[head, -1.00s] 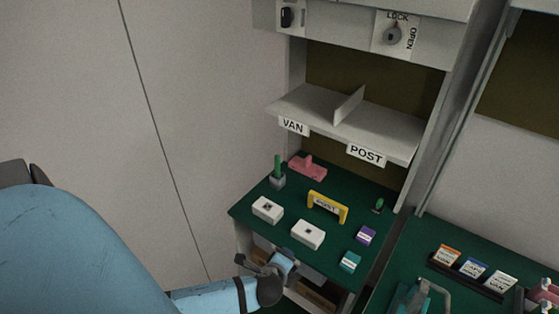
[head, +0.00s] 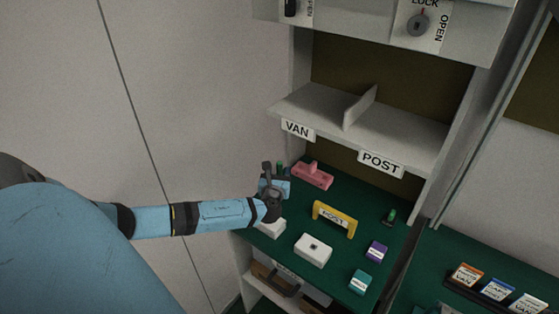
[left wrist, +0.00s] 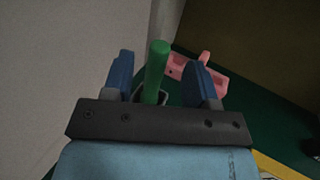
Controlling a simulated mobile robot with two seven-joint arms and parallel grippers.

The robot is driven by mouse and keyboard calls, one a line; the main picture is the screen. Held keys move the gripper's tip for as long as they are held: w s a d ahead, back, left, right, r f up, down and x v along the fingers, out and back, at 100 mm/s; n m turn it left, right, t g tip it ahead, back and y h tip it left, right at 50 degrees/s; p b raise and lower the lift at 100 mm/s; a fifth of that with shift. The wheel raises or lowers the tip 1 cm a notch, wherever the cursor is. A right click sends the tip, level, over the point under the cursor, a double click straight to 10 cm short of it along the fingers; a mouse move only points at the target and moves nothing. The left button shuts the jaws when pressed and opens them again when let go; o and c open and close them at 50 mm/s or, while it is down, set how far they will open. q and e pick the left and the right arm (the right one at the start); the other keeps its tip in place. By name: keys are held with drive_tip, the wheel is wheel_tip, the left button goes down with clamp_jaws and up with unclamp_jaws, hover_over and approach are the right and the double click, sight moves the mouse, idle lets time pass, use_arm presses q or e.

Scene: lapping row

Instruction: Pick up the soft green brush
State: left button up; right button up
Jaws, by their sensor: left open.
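The green brush shows in the left wrist view as an upright green cylinder (left wrist: 156,68) between my two blue fingers. It stands in a small grey holder (left wrist: 161,97), mostly hidden by my gripper. In the head view only a bit of the green brush (head: 280,168) shows behind my left gripper (head: 271,172). My left gripper is open, with its fingers on either side of the brush and gaps visible; it also shows in the left wrist view (left wrist: 163,72). My right gripper is not in view.
The green bench holds a pink block (head: 313,175), a yellow POST arch (head: 334,218), white boxes (head: 313,250), a purple box (head: 376,252), a teal box (head: 360,282) and a small green-topped item (head: 391,215). A white shelf (head: 405,133) overhangs the back. The wall is close at left.

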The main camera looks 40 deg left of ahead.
use_arm(q)
drive_tip(key=b+x, duration=0.1)
drive_tip(key=x, duration=0.1)
drive_tip(key=b+x, duration=0.2)
drive_tip(key=x, duration=0.1)
drive_tip(key=shift+a+f, duration=0.15)
drive_tip(key=shift+f, duration=0.1)
drive_tip(key=shift+r, duration=0.1)
drive_tip(key=shift+c, duration=0.5)
clamp_jaws()
